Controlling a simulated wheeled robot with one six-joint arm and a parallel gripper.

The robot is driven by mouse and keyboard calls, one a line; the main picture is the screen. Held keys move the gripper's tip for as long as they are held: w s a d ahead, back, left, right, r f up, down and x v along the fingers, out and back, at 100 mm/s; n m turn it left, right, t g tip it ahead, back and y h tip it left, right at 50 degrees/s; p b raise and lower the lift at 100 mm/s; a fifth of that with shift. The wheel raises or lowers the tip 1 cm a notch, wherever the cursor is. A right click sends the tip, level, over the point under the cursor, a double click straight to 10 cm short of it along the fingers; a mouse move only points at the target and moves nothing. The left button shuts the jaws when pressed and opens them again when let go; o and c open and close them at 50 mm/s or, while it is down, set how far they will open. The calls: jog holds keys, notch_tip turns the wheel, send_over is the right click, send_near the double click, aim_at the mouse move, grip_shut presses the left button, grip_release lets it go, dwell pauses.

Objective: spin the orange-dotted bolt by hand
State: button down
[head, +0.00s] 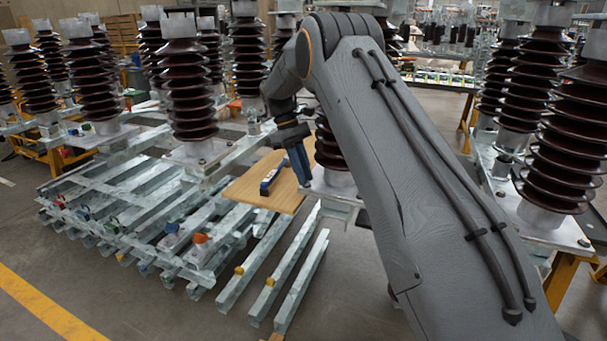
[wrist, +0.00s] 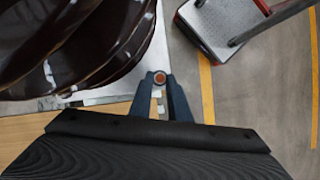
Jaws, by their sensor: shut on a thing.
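The orange-dotted bolt (wrist: 160,77) shows in the wrist view at the corner edge of a pale metal plate (wrist: 112,94), below a dark ribbed insulator (wrist: 75,45). My gripper (wrist: 160,84) has its two blue fingers shut on the bolt, one on each side, with the orange dot showing between the tips. In the head view my gripper (head: 303,178) points down beside the insulator (head: 331,150) that is partly behind my arm. The bolt is too small or hidden to make out there.
A wooden board (head: 238,194) carries a blue tool (head: 268,181) left of my gripper. Galvanized beams (head: 150,205) with coloured caps lie in front. More insulators (head: 187,90) stand around on frames. In the wrist view a grey-and-red object (wrist: 215,38) stands on the floor.

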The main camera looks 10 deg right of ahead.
jog(key=c, duration=1.7)
grip_release()
jog(key=shift+o, duration=0.2)
jog(key=b+v, duration=0.1)
jog(key=v, duration=0.7)
jog(key=shift+b, duration=0.4)
